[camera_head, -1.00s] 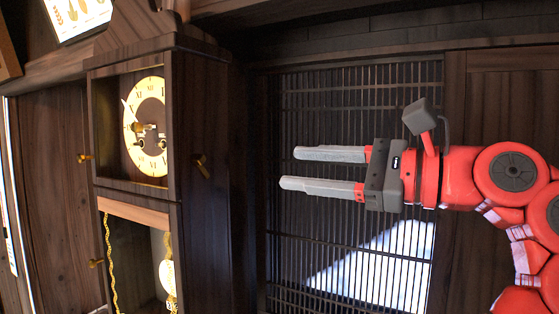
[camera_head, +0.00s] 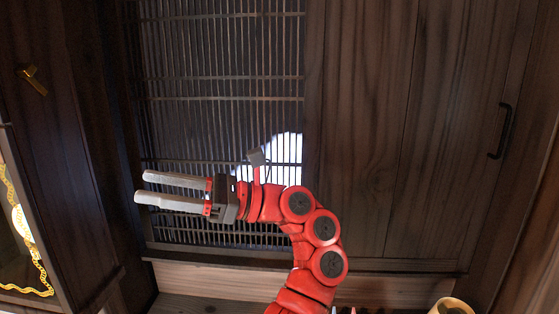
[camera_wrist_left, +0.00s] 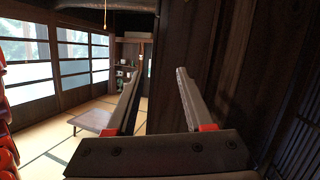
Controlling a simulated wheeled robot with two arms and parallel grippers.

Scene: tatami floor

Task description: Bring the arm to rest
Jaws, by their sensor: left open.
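My left gripper (camera_head: 140,187) is at the lower left of the head view, on my red arm. Its two grey fingers point left and are parted, with nothing between them. The fingers also show in the left wrist view (camera_wrist_left: 155,95), open and empty. Behind the arm in the head view is a dark slatted lattice panel (camera_head: 215,60). My right gripper is not in view.
A dark clock case (camera_head: 95,130) stands at the left of the head view, near the fingertips. A wooden door with a black handle (camera_head: 502,130) is on the right. The left wrist view shows a low table (camera_wrist_left: 92,121), tatami floor (camera_wrist_left: 40,150) and windows (camera_wrist_left: 75,55).

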